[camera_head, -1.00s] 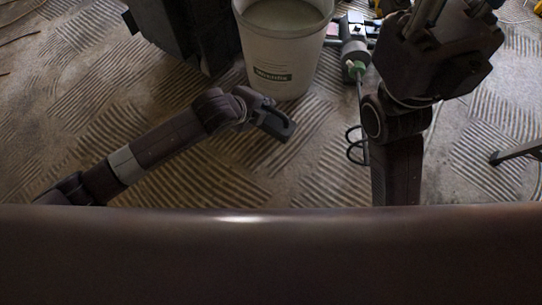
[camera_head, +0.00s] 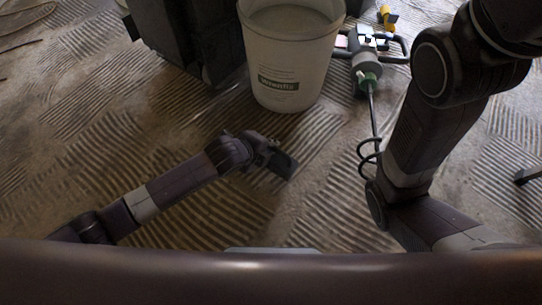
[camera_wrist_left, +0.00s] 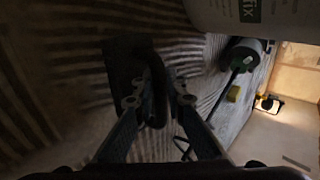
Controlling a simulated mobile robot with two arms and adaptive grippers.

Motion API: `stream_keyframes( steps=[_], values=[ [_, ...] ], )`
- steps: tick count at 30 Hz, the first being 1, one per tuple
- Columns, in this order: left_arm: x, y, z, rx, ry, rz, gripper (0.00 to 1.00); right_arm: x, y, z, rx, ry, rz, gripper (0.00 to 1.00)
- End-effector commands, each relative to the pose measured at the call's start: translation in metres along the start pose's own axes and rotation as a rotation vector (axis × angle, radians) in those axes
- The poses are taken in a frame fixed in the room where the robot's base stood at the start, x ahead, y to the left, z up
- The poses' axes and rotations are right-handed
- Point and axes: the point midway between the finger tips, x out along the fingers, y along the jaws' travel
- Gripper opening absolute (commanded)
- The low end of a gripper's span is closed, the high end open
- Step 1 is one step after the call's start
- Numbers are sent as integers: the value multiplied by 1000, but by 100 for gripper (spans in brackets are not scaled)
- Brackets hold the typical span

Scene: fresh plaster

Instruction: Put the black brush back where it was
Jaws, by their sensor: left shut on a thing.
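The black brush (camera_wrist_left: 125,72) shows in the left wrist view as a dark block with a curved dark handle between my fingertips. My left gripper (camera_wrist_left: 157,102) is shut on that handle. In the head view my left gripper (camera_head: 264,152) hangs in front of the bucket, with the dark brush (camera_head: 281,167) at its tip. The image is dark, so I cannot tell how far the brush is from the floor. My right gripper is outside the views; only its arm shows at the right.
A white bucket (camera_head: 288,75) stands on the ridged floor (camera_head: 100,130) beyond my left gripper. A green and grey mixer (camera_head: 369,75) with a long shaft lies to its right. A dark box (camera_head: 190,35) stands at the left. A yellow item (camera_head: 387,17) is at the back.

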Motion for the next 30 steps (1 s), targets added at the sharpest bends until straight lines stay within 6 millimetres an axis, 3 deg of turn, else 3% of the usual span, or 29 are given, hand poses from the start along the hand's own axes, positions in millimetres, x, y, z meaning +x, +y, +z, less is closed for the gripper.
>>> stream_keyframes(
  steps=[4, 9, 21, 22, 26, 30],
  values=[
    [10, 9, 0, -1, 0, -1, 0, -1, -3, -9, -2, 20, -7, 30],
    [27, 25, -1, -1, 0, 0, 0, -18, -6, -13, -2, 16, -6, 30],
    [29, 27, -1, 0, 0, 0, 0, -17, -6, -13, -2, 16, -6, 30],
    [29, 27, -1, 0, 0, 0, 13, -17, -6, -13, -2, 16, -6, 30],
    [29, 27, -1, 0, 0, 0, 28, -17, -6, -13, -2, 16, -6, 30],
    [29, 27, -1, 0, 0, 1, 29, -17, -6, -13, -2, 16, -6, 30]
  ],
)
